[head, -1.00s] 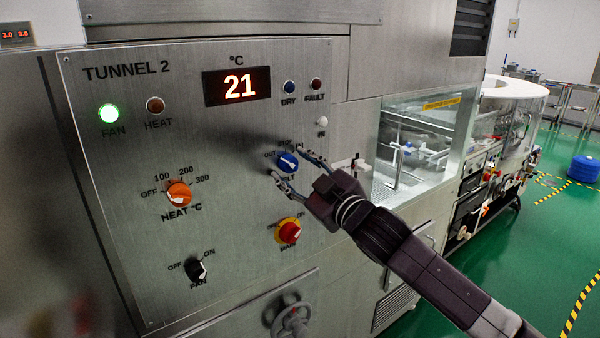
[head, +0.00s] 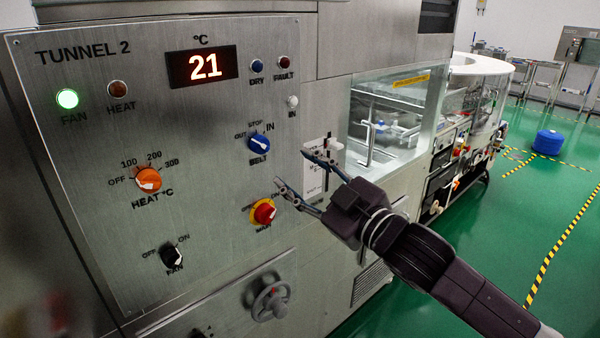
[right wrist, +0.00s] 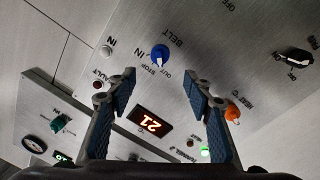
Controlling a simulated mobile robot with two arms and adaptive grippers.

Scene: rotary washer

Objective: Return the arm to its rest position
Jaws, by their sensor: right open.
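My right gripper (head: 299,171) is open and empty in the head view, in front of the right edge of the Tunnel 2 panel (head: 90,250). Its fingers point left toward the panel, apart from the blue belt knob (head: 259,143), which is up and left of the fingertips. In the right wrist view the two fingers (right wrist: 160,82) are spread wide, with the blue knob (right wrist: 160,54) seen beyond them and nothing between them. My left gripper is not in view.
The panel also carries an orange heat knob (head: 148,180), a red and yellow main switch (head: 264,212) and a black fan knob (head: 172,255). A handwheel (head: 270,301) sticks out below. Green floor (head: 500,240) is open at right, with a blue drum (head: 548,142) farther back.

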